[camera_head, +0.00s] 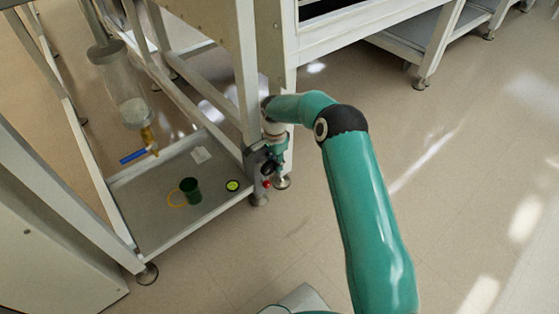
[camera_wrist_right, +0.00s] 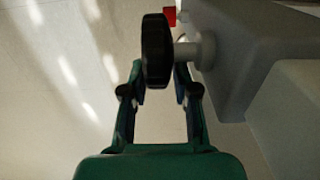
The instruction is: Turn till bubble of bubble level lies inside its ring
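The bubble level (camera_head: 233,185) is a small round disc with a yellow-green face on the lower shelf of the frame, near its right front corner. Its bubble and ring are too small to tell apart. A black knob (camera_wrist_right: 156,50) on a pale stem shows edge-on in the right wrist view. My right gripper (camera_wrist_right: 160,72) has its fingertips on both sides of the knob's lower part; whether they press on it is unclear. In the head view the right gripper (camera_head: 270,160) is at the frame's front leg, small and partly hidden. My left gripper is not in view.
A clear cylinder (camera_head: 128,95) with a blue-handled valve (camera_head: 133,157) hangs above. A red knob (camera_head: 267,184) sits by the leg. Floor to the right is clear.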

